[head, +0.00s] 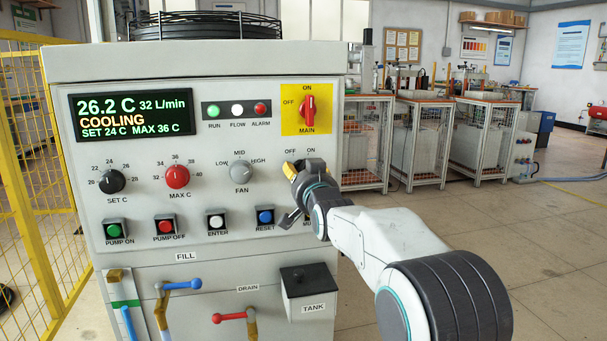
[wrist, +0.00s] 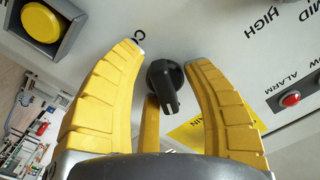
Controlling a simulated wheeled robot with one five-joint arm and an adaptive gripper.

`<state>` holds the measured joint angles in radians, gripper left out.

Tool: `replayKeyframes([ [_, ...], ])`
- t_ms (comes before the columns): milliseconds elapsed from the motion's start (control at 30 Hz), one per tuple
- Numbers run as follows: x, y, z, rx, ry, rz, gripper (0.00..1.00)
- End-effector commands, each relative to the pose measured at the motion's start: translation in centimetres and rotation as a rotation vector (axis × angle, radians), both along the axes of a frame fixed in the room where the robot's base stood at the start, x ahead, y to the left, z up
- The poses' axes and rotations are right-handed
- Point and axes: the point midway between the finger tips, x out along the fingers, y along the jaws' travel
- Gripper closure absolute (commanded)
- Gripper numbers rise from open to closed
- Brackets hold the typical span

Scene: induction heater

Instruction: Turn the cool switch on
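The cool switch (wrist: 165,82) is a small black knob with a white pointer line, seen in the wrist view between my yellow fingers. Its line points down in that view, slightly right. My gripper (wrist: 168,57) is open around the knob, with gaps visible on both sides. In the head view my gripper (head: 291,172) is at the panel's right side, just under the OFF and ON labels, and hides the knob. Part of the label beside the knob is covered by a finger. I cannot tell whether the fingers touch the panel.
The grey control panel (head: 140,245) has a display (head: 133,114) reading COOLING, a red main switch (head: 309,108) above my gripper, a fan knob (head: 240,171) to the left and a reset button (head: 265,217) below left. A black tank box (head: 308,286) juts out below.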

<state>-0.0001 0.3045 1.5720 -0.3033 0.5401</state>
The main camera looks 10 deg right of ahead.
Motion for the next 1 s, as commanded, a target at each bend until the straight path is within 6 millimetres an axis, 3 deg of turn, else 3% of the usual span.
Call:
replayKeyframes([
  [467, -0.9, -0.2, 0.2, -0.001, -0.003, -0.003, 0.5],
  [1000, -8.6, -0.1, 0.2, -0.001, -0.003, -0.002, 0.5],
])
